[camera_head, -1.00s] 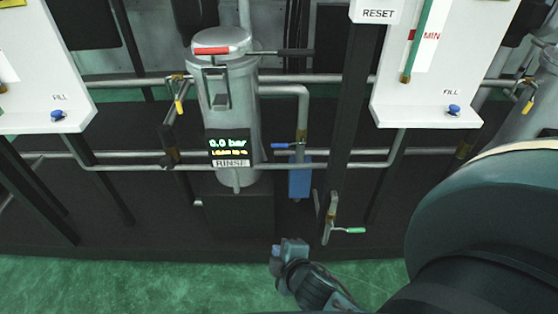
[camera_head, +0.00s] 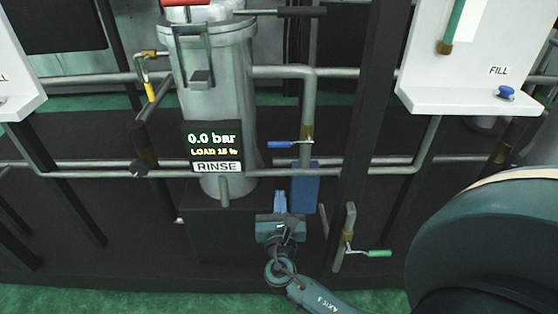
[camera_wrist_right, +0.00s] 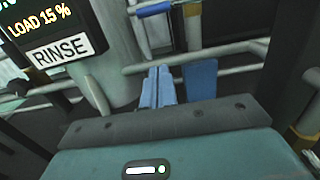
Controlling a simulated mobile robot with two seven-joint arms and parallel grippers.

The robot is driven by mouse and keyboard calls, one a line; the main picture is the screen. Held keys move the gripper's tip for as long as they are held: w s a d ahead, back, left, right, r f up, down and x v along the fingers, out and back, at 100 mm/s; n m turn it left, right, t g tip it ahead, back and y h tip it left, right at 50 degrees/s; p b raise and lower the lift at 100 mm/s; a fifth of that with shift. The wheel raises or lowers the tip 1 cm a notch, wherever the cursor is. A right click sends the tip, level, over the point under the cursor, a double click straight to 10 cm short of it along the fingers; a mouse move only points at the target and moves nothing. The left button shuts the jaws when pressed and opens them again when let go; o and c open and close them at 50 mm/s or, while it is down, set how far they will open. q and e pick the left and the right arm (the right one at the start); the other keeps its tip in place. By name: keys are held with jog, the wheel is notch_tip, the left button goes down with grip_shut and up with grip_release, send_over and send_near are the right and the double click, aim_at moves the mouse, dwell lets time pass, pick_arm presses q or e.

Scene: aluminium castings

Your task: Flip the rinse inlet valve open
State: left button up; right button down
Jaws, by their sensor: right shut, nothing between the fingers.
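A valve with a blue lever (camera_head: 283,145) sits on the pipe to the right of the RINSE vessel (camera_head: 217,85). The lever lies roughly level and points left from the upright pipe. No label on the valve is readable. The lever also shows at the top edge of the right wrist view (camera_wrist_right: 152,8). My right gripper (camera_head: 280,197) is shut and empty, below the lever and in front of the black base. Its blue fingers also show in the wrist view (camera_wrist_right: 157,86), apart from the lever. My left gripper is not in view.
A blue block (camera_head: 305,187) hangs just right of my fingertips. A level pipe (camera_head: 340,172) runs between the fingers and the lever. A green-handled valve (camera_head: 378,253) is at lower right. A dark post (camera_head: 362,110) stands right of the valve. The display (camera_head: 213,147) reads 0.0 bar.

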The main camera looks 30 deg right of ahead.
aim_at(290, 144)
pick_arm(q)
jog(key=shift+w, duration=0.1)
pick_arm(e)
jog(key=w+d+r, duration=0.4)
jog(key=w+d, duration=0.1)
jog(key=w, duration=0.4)
jog(key=shift+d+r, duration=0.2)
jog(key=shift+d, duration=0.15)
jog(key=shift+w, duration=0.1)
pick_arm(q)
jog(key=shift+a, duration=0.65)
pick_arm(e)
jog(key=shift+r+m, duration=0.25)
jog(key=shift+m, duration=0.15)
